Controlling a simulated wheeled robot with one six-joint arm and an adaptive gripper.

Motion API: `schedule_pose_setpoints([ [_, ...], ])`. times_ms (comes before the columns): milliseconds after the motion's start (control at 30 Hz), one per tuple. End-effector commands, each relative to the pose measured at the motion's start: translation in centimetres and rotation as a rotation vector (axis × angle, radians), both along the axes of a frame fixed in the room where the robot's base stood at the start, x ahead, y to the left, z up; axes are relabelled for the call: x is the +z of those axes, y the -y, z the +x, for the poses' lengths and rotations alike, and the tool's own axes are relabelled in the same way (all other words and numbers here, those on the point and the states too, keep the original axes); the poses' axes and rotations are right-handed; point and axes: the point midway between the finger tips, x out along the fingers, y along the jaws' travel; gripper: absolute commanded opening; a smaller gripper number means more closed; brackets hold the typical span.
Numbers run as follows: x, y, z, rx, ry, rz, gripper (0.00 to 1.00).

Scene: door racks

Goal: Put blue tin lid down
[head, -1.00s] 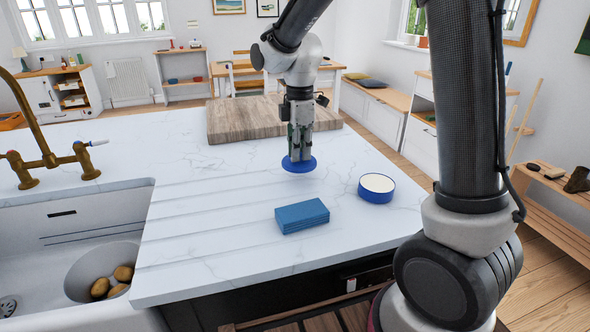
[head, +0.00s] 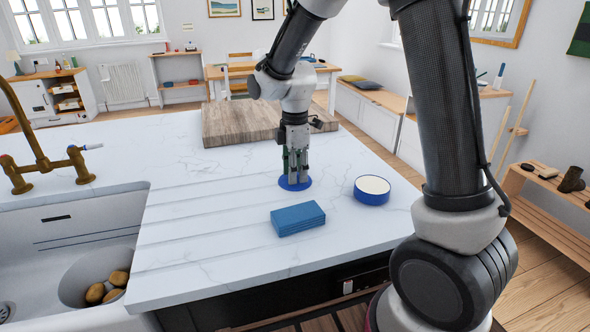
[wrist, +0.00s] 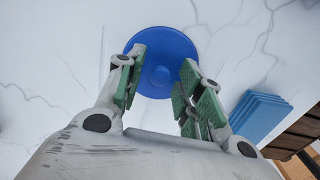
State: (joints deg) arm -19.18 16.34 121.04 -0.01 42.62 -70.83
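The blue tin lid (head: 295,184) is a round disc lying flat on the white marble worktop, left of the open tin. In the wrist view the lid (wrist: 160,92) shows a small round knob at its middle. My gripper (head: 294,176) points straight down just over the lid. In the wrist view its green-padded fingers (wrist: 163,65) are spread apart, one on each side of the knob, with a visible gap to it. The blue tin (head: 371,191) with a pale top stands to the right of the lid.
A wooden board (head: 240,124) lies behind. The sink (head: 75,245) with potatoes is at left.

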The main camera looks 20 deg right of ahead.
Motion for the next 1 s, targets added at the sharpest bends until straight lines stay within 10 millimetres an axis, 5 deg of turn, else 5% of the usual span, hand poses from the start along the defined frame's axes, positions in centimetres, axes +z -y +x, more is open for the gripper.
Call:
schedule_pose_setpoints([
  [300, 0.8, 0.0, 0.1, 0.0, 0.002, 0.001, 0.37],
  [700, 9.1, 0.0, 0.1, 0.0, 0.005, 0.002, 0.37],
  [1000, 12.2, 0.0, 0.0, 0.0, 0.001, 0.0, 0.37],
])
